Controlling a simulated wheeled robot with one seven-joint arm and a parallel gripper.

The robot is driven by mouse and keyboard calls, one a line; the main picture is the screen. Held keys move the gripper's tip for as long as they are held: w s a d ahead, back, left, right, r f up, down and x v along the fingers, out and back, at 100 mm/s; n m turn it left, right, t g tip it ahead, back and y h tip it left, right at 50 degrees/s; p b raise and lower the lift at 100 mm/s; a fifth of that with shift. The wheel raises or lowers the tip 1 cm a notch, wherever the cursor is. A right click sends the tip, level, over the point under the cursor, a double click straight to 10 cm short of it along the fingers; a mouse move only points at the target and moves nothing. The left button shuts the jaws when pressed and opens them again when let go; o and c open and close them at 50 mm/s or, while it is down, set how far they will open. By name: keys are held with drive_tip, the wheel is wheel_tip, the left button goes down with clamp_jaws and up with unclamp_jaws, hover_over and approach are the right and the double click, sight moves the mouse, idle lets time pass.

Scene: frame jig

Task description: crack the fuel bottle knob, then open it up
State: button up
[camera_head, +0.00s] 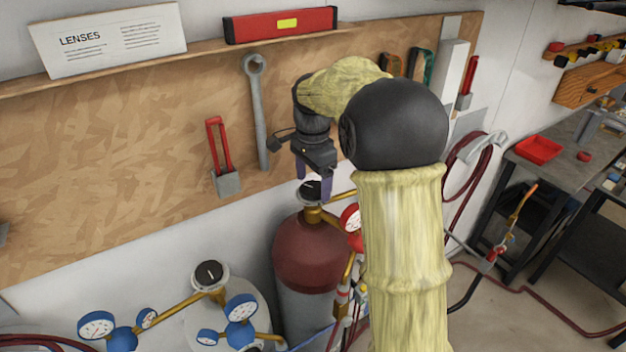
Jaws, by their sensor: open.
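The fuel bottle appears to be the dark red cylinder (312,252) at the centre, standing upright with a brass valve. Its black knob (309,190) sits on top, partly hidden by my gripper. My gripper (313,188) points down at the knob from above, with its purple fingers open and close to the knob's sides. I cannot tell whether the fingers touch it. A red-rimmed gauge (351,217) sits right of the valve, partly behind my arm.
A grey cylinder (255,305) with its own black knob (209,273) and blue gauges (97,325) stands at the lower left. A wooden tool board (120,160) with a hanging wrench (257,110) is behind. Red hoses (470,160) and a workbench are right.

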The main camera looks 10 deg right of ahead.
drive_tip(key=shift+f, duration=0.45)
drive_tip(key=c, duration=1)
